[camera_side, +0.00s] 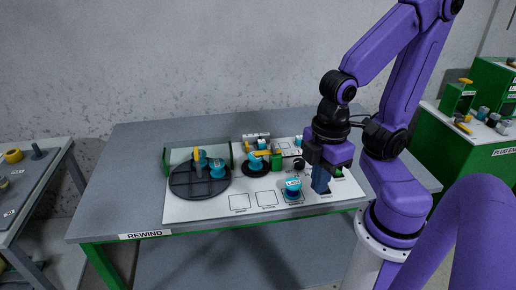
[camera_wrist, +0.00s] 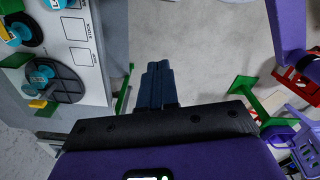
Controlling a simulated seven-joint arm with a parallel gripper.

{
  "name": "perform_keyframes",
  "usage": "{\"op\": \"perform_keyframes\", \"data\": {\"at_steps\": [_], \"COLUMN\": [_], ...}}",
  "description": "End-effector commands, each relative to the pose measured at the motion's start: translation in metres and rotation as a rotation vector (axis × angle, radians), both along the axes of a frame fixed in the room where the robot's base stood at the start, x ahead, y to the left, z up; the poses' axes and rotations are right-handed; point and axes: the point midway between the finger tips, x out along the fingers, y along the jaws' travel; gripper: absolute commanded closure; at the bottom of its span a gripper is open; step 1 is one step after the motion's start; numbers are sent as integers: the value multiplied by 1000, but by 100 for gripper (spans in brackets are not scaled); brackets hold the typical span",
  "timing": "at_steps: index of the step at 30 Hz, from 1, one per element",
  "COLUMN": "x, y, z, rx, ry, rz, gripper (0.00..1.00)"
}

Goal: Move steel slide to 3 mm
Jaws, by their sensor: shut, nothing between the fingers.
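My gripper (camera_side: 321,186) points down over the right part of the white board (camera_side: 205,209), near its front edge. Its dark blue fingers are together with nothing between them; they also show closed in the wrist view (camera_wrist: 159,68). A small grey metal piece (camera_side: 256,135) lies at the back of the board, well to the left of my gripper. It may be the steel slide, but it is too small to tell, and no millimetre scale can be read. My gripper may hide part of the board's right side.
A dark round plate (camera_side: 184,185) with blue and yellow parts sits on the board's left. A blue-topped knob (camera_side: 293,186) stands just left of my gripper.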

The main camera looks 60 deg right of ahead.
Motion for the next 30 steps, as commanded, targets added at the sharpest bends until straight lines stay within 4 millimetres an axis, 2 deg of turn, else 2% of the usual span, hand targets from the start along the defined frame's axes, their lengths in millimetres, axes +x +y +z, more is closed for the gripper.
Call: {"op": "perform_keyframes", "data": {"at_steps": [10,11,12,14,17,20,24,30], "x": [0,0,0,3,17,42,92,167], "y": [0,0,0,2,8,18,29,29], "z": [0,0,0,1,4,9,16,20], "rx": [0,0,0,0,-2,-3,-6,-7], "ry": [0,0,0,0,1,3,5,10], "rz": [0,0,-2,-13,-65,-160,-330,-573], "gripper": [100,94,80,62,62,62,62,62]}}
